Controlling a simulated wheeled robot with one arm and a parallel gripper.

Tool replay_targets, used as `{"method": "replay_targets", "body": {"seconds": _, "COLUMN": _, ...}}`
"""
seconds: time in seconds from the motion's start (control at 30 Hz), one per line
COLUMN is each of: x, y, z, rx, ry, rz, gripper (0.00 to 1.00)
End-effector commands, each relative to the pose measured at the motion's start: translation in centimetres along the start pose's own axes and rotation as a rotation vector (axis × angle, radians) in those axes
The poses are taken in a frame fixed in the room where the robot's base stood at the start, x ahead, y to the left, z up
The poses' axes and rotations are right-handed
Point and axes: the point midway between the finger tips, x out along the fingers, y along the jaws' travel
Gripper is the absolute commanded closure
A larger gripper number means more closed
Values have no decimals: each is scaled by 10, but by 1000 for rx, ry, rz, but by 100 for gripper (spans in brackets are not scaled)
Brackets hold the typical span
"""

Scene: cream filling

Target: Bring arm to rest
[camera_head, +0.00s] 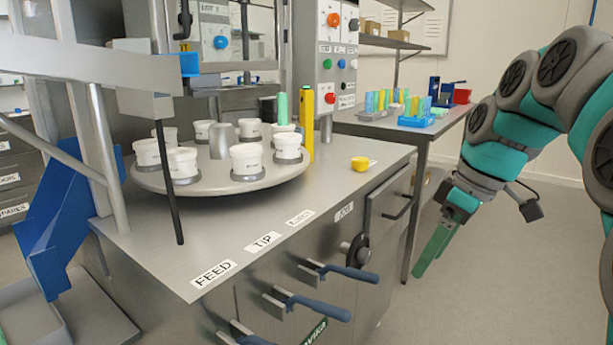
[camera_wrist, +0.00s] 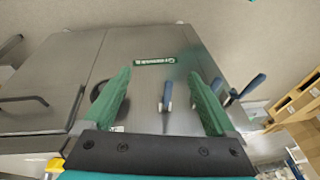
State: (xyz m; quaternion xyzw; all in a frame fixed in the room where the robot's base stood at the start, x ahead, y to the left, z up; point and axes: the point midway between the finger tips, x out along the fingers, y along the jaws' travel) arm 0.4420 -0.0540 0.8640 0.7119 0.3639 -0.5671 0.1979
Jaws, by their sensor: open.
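My gripper (camera_head: 436,240) hangs at the end of my teal and grey arm, to the right of the filling machine and above the floor. Its green fingers point down and hold nothing. In the wrist view the two green fingers of my gripper (camera_wrist: 166,100) stand wide apart. Between and beyond them is the machine's steel cabinet front (camera_wrist: 150,75) with a blue-handled lever (camera_wrist: 167,95). The fingers appear clear of the cabinet, though the gap is hard to judge.
A rotary table (camera_head: 215,185) bears several white cups. Blue-handled levers (camera_head: 320,305) jut from the cabinet front. A side table (camera_head: 400,128) holds blue racks of coloured tubes. Floor at the right (camera_head: 490,290) is free.

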Motion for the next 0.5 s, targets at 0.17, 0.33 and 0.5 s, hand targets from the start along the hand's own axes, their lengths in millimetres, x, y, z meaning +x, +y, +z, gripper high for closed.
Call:
{"method": "replay_targets", "body": {"seconds": 0.17, "x": 40, "y": -44, "z": 14, "rx": 147, "ry": -75, "rz": -10, "gripper": 9}}
{"method": "replay_targets", "body": {"seconds": 0.33, "x": 82, "y": -87, "z": 43, "rx": 321, "ry": -157, "rz": 8, "gripper": 9}}
{"method": "replay_targets", "body": {"seconds": 0.5, "x": 125, "y": -128, "z": 84, "rx": 497, "ry": -241, "rz": 48, "gripper": 9}}
